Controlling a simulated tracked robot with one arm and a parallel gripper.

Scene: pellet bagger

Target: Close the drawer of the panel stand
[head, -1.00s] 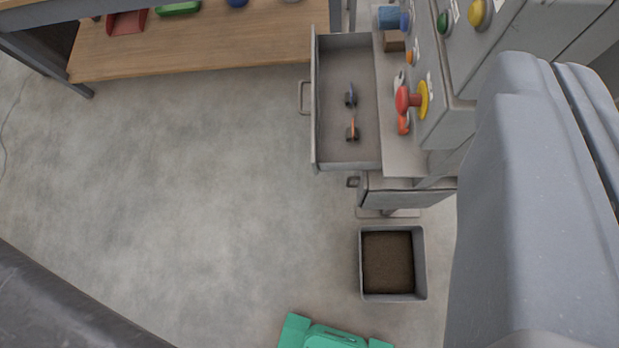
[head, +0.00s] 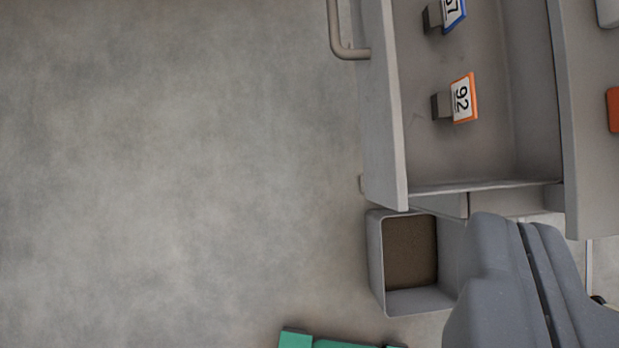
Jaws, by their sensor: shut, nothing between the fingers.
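The drawer (head: 480,165) of the panel stand (head: 590,170) is open. Its grey front panel (head: 385,120) stands well out to the left of the stand, and its bent bar handle (head: 349,54) is near the top edge. Inside lie two number tags with dark clips: an orange-edged one reading 92 (head: 462,98), and a blue-edged one (head: 454,10) cut off at the top. A grey part of my own arm fills the lower right and hides part of the area below the drawer.
A grey square bin (head: 376,265) with brown contents stands on the floor below the drawer, partly hidden by my arm. Bare concrete floor (head: 170,170) lies open to the left of the drawer front. An orange item (head: 613,110) shows at the right edge.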

